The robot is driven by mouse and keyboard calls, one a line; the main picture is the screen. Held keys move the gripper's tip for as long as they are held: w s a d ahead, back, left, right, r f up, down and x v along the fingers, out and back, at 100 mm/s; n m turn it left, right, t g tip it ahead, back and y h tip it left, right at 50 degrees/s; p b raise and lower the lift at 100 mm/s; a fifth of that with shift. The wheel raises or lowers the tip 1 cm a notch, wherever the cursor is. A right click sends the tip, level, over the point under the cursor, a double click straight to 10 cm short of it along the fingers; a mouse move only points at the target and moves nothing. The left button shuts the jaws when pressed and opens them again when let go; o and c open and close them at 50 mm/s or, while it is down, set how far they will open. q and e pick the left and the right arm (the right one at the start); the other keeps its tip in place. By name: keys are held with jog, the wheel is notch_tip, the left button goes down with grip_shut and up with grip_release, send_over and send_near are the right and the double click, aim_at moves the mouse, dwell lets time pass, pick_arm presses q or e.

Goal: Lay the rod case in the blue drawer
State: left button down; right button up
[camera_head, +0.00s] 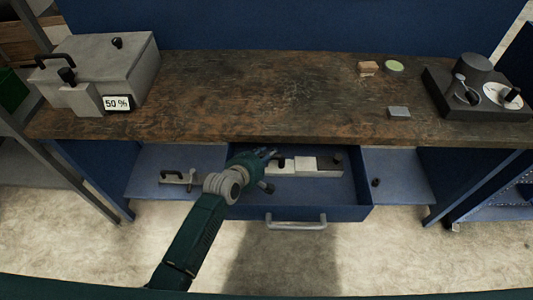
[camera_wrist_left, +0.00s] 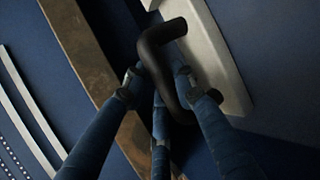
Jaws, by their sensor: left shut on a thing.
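The blue drawer (camera_head: 345,205) is pulled out below the bench top. A pale, long case (camera_head: 318,167) with a black handle and a black knob is inside the drawer's outline; I take it as the rod case. Whether it rests on the drawer floor or hangs just above it, I cannot tell. My left gripper (camera_head: 272,157) reaches over the drawer's left side. In the left wrist view its fingers (camera_wrist_left: 160,82) are closed around the black handle (camera_wrist_left: 165,35) of the pale case (camera_wrist_left: 218,60). My right gripper is not in view.
The wooden bench top (camera_head: 245,95) overhangs the drawer's back. A grey box marked 50 % (camera_head: 110,65) stands on it at left, a dark tray (camera_head: 440,100) at right. A small handled piece (camera_head: 178,177) lies on the blue shelf left of the drawer.

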pick_arm(q)
jog(key=shift+r, duration=0.15)
jog(key=c, duration=1.8)
grip_release()
jog(key=shift+f, duration=0.3)
jog(key=o, duration=0.4)
jog(key=shift+r, duration=0.1)
jog(key=shift+r, duration=0.1)
jog(key=shift+s+a+r, duration=0.1)
jog(key=shift+s, duration=0.1)
jog(key=v, duration=1.1)
jog(key=shift+s+r+p, duration=0.15)
jog(key=shift+s+p, duration=0.1)
jog(key=shift+p, duration=0.05)
